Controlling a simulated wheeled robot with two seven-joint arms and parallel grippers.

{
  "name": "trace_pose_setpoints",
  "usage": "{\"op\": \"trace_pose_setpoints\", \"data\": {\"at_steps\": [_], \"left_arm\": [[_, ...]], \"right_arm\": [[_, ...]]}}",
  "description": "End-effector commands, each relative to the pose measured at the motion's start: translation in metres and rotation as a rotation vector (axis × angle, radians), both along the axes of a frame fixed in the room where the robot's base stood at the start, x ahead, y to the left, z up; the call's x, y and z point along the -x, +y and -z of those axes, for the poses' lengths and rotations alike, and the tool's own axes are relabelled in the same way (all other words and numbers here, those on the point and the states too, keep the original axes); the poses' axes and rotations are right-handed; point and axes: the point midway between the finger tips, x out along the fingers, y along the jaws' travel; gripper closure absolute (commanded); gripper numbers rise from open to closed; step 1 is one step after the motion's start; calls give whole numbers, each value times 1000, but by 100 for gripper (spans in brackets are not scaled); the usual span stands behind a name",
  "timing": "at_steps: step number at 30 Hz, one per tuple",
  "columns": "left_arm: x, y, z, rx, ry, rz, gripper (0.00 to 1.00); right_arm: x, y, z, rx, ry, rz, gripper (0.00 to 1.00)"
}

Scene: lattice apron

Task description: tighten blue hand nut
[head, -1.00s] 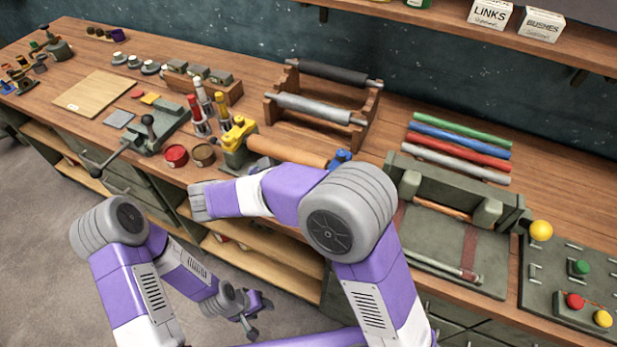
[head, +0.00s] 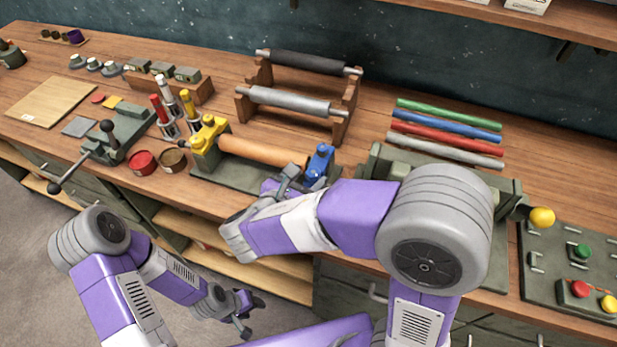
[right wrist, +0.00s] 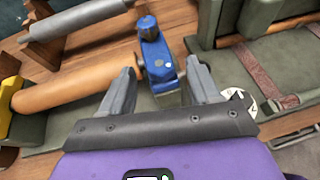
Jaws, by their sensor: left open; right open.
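The blue hand nut (right wrist: 148,27) is a ribbed knob on top of a blue end block (right wrist: 160,65), at the right end of a tan roller (head: 262,151). In the head view the blue nut (head: 323,150) stands beyond my right forearm. My right gripper (right wrist: 160,68) is open, its fingers on either side of the block in the right wrist view; the nut lies beyond the fingertips. I cannot tell whether the fingers touch the block. My left gripper (head: 252,315) is open and empty, low in front of the bench.
A yellow end block (head: 208,138) holds the roller's left end. A rack with a grey roller (head: 290,101) stands behind. A green press frame (head: 432,172) is close on the right, with coloured rods (head: 445,122) behind it. Red and brown tins (head: 142,162) sit left.

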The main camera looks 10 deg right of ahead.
Motion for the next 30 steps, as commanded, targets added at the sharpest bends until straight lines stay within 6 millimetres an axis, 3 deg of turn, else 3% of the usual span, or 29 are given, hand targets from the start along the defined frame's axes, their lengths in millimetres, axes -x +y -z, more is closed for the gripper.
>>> {"op": "trace_pose_setpoints", "data": {"at_steps": [13, 24, 30], "left_arm": [[0, 0, 3, 0, 0, 0, 48], [0, 0, 3, 0, 0, 0, 48], [0, 0, -6, 0, 0, 0, 48]], "right_arm": [[-9, -9, 5, -1, -1, 0, 40], [-9, -8, 5, -1, -1, 0, 94], [-11, -7, 3, 1, 2, 58, 94]]}}
